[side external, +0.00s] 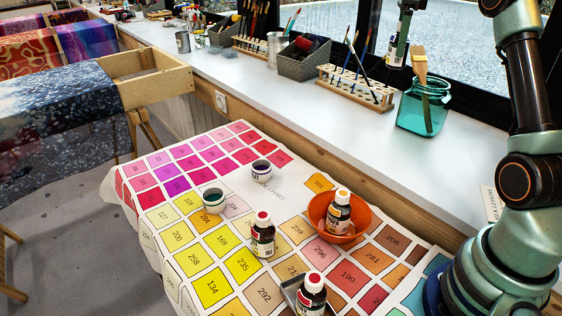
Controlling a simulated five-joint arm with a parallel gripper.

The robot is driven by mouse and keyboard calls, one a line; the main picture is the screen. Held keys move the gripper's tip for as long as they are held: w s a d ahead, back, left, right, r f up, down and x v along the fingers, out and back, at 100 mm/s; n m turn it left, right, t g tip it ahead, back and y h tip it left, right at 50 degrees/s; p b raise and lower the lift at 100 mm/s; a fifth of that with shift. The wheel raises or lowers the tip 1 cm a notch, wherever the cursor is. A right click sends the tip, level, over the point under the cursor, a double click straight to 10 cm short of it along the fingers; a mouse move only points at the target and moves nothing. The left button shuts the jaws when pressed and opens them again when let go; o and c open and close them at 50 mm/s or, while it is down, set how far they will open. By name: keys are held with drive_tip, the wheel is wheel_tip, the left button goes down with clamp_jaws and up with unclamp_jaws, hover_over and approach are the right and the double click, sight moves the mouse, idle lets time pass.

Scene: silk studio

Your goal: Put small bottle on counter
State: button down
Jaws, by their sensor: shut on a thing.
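My gripper (400,36) hangs at the top of the side external view, shut on a small bottle (395,54) with a dark body and a pale label. The gripper partly covers the bottle. It shows against the window, above the white counter (285,100), apart from the surface. Other small dark bottles stand on the colour-chart table: a red-capped bottle (263,238), an orange-labelled bottle (339,212) in an orange bowl (320,208), and a red-capped bottle (311,296) at the front edge on a small grey tray.
A teal glass jar with brushes (423,108), a wooden brush rack (355,88) and a grey basket (304,62) stand on the counter. Two paint jars, a purple one (262,171) and a teal one (213,201), sit on the chart. The counter's front strip is clear.

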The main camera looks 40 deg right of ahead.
wheel_tip(320, 180, down, 20)
drive_tip(key=shift+r, duration=0.2)
idle(0.4)
drive_tip(key=shift+f, duration=0.1)
drive_tip(key=shift+c, duration=0.6)
unclamp_jaws()
